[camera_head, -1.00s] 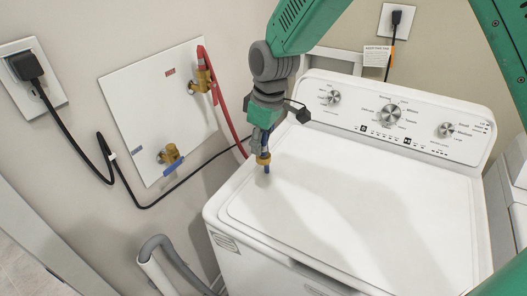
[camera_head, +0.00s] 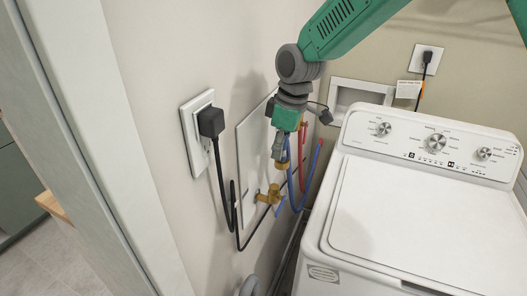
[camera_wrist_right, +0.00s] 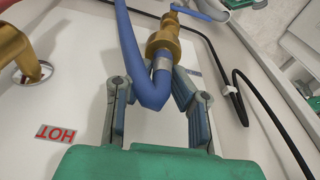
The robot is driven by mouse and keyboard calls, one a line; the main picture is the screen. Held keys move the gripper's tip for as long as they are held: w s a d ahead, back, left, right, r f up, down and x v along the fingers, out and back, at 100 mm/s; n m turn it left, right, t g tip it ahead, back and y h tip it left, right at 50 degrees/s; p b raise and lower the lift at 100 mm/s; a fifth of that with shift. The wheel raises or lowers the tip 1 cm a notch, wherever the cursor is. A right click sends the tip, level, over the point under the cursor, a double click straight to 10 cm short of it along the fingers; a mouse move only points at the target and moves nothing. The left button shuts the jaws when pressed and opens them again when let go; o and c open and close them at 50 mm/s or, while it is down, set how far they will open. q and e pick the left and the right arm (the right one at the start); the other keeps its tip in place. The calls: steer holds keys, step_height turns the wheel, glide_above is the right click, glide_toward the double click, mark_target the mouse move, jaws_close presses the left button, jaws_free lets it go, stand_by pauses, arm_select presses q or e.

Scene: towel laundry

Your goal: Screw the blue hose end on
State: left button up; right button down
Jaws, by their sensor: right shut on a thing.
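The blue hose (camera_head: 291,180) hangs in a loop below my right gripper (camera_head: 280,143). I cannot tell whether the end touches the valve. My left gripper is not in view.
The red hose (camera_head: 303,160) hangs behind the gripper from the hot valve (camera_wrist_right: 18,55). A black plug (camera_head: 210,122) and its cord sit left of the panel. The white washer (camera_head: 400,215) stands at right, its lid clear. A door frame (camera_head: 75,130) is at far left.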

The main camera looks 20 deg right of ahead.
steer(key=shift+d+f, duration=0.4)
steer(key=shift+f, duration=0.2)
steer(key=shift+a+f, duration=0.2)
steer(key=shift+f, duration=0.1)
steer(key=f, duration=0.1)
steer(key=a+f, duration=0.1)
steer(key=a+f+b, duration=0.1)
steer(key=f, duration=0.1)
steer(key=shift+w+f, duration=0.1)
steer(key=shift+w, duration=0.2)
steer(key=shift+d, duration=0.3)
steer(key=shift+s+d, duration=0.15)
steer(key=shift+s+r, duration=0.15)
steer(key=shift+r, duration=0.05)
steer(key=shift+s+a, duration=0.1)
steer(key=shift+a, duration=0.35)
steer(key=shift+w+a+p, duration=0.2)
steer(key=shift+a+p, duration=0.05)
steer(key=shift+p, duration=0.05)
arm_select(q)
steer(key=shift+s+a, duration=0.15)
arm_select(e)
steer(key=shift+a+r, duration=0.2)
steer(key=shift+a, duration=0.2)
